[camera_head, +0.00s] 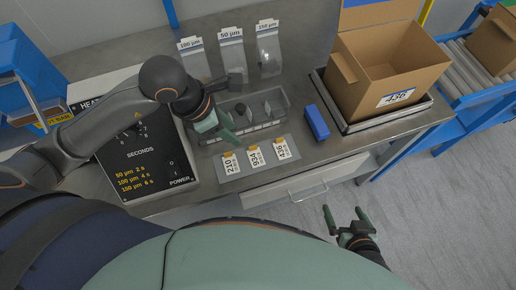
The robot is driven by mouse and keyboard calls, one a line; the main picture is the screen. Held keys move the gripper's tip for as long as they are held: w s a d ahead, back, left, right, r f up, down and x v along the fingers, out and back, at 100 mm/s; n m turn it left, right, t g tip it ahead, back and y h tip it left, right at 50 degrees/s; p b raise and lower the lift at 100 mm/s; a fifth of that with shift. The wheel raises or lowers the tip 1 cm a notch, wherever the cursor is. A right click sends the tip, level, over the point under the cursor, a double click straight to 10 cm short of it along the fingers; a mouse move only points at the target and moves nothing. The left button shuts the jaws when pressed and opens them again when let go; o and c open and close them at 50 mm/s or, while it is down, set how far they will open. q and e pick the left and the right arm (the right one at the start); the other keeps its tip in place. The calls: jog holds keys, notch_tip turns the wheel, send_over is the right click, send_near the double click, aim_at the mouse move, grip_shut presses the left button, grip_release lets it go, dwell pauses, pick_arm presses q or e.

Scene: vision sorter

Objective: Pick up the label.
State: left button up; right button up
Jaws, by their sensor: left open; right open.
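Three white labels with orange marks lie side by side on the bench: the 210 label (230,165), the 934 label (255,157) and the 436 label (281,149). My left gripper (229,136) is just behind the 210 label, at the left end of the grey tray, with green fingers; it appears empty and open. It hides part of the tray. My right gripper (346,217) is open and empty, low over the floor in front of the bench. The open cardboard box (368,95) at the right carries a 436 label on its front.
The grey tray (271,124) holds small dark parts. A blue block (316,123) stands right of it. The black control box (146,164) is at the left. Clear bags (268,55) stand at the back. A roller conveyor (468,75) is beyond the bench's right end.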

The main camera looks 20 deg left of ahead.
aim_at(251, 147)
pick_arm(q)
jog(key=x, duration=1)
jog(key=shift+d, duration=0.15)
grip_shut()
